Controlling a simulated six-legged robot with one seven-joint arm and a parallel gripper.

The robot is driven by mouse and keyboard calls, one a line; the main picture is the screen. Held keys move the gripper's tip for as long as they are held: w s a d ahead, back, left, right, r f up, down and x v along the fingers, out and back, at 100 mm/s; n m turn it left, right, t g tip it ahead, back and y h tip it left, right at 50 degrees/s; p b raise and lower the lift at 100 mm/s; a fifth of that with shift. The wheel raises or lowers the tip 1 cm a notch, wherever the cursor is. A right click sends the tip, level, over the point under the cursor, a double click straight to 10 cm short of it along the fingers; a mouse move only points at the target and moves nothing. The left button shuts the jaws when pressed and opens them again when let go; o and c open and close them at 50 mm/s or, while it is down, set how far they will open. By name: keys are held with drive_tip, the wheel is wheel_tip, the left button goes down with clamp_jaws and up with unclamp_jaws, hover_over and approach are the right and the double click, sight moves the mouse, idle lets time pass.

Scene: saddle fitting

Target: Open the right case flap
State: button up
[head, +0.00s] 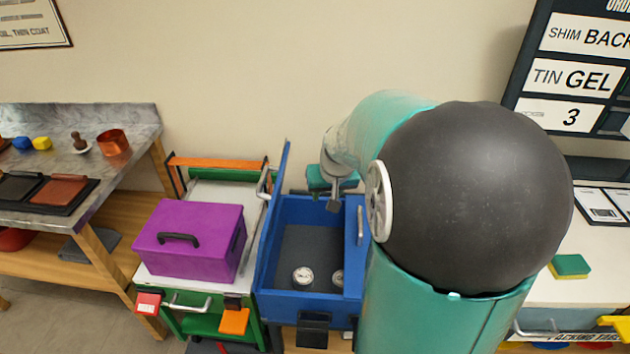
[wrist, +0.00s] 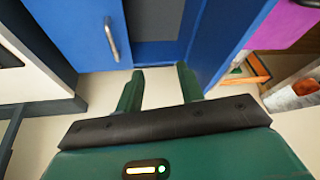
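The blue case (head: 310,309) stands in the middle of the head view with a grey floor inside. Its left flap (head: 272,225) stands up, with a metal handle. The right flap (head: 353,262) appears to lie flat over the right side, and its bar handle (head: 360,225) is near its inner edge. My arm hides much of this flap. In the wrist view the right flap (wrist: 75,30) and its handle (wrist: 111,40) are up and left of my gripper (wrist: 160,70). My gripper is open and empty, apart from the handle, near the case's back edge.
Two round gauges, one clear (head: 303,276) and one partly hidden, sit in the case. A purple box (head: 190,240) stands on the unit to the left. A white counter with a sponge (head: 569,266) is at right. A workbench (head: 75,165) is at far left.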

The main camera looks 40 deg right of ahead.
drive_tip(key=s+d+f+m, duration=0.1)
drive_tip(key=d+f+m, duration=0.1)
drive_tip(key=d+f, duration=0.45)
drive_tip(key=s+d+f+m, duration=0.1)
drive_tip(key=d+f, duration=0.3)
drive_tip(key=d, duration=0.6)
drive_tip(key=x, duration=1.3)
drive_tip(key=shift+w+a+f, duration=0.1)
drive_tip(key=shift+w+f, duration=0.05)
drive_tip(key=shift+w, duration=0.35)
clamp_jaws()
